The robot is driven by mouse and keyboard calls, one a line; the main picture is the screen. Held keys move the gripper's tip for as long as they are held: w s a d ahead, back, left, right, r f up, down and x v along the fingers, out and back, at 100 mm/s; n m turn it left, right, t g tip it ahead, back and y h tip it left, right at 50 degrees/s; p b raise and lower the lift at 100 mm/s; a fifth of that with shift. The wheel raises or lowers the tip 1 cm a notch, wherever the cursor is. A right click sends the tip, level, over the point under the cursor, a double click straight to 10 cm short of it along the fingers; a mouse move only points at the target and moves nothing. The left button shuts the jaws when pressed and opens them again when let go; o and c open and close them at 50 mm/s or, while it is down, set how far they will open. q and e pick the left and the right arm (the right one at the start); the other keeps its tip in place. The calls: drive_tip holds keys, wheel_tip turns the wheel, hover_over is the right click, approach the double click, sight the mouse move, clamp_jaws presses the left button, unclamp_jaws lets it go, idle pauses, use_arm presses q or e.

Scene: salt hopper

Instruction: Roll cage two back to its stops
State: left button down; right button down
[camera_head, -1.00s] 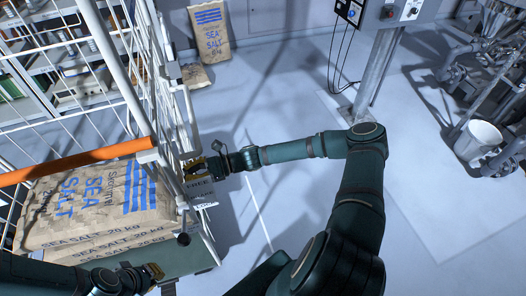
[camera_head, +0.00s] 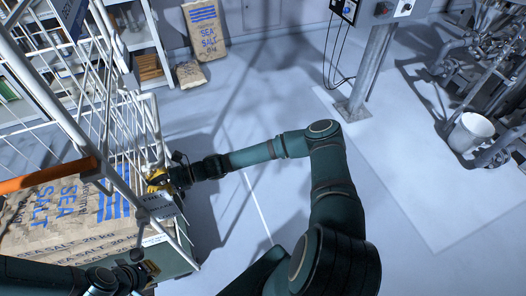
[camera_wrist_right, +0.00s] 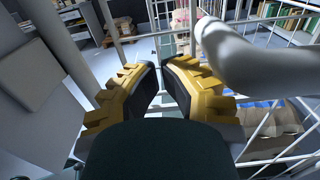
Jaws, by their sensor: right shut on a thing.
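The white wire roll cage (camera_head: 122,150) stands at the left of the head view, loaded with stacked sea salt sacks (camera_head: 72,212). An orange bar (camera_head: 45,178) crosses its near side. My right gripper (camera_head: 158,180) is at the cage's right side, shut on its frame. In the right wrist view, the yellow fingers (camera_wrist_right: 161,85) are close together around a thin bar, and the grip is partly hidden. My left gripper (camera_head: 150,270) is low at the cage's near right corner; its fingers are too small to read. The cage's stops cannot be made out.
A sign card (camera_head: 160,203) hangs beside my right gripper. Shelving (camera_head: 135,38) stands behind the cage. A sea salt sack (camera_head: 204,28) leans on the back wall. A control post (camera_head: 372,75) and a white bucket (camera_head: 472,133) stand at the right. The middle floor is clear.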

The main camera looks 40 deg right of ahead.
drive_tip(key=shift+r, duration=0.1)
idle(0.4)
drive_tip(key=v, duration=1.2)
drive_tip(key=shift+s, duration=0.1)
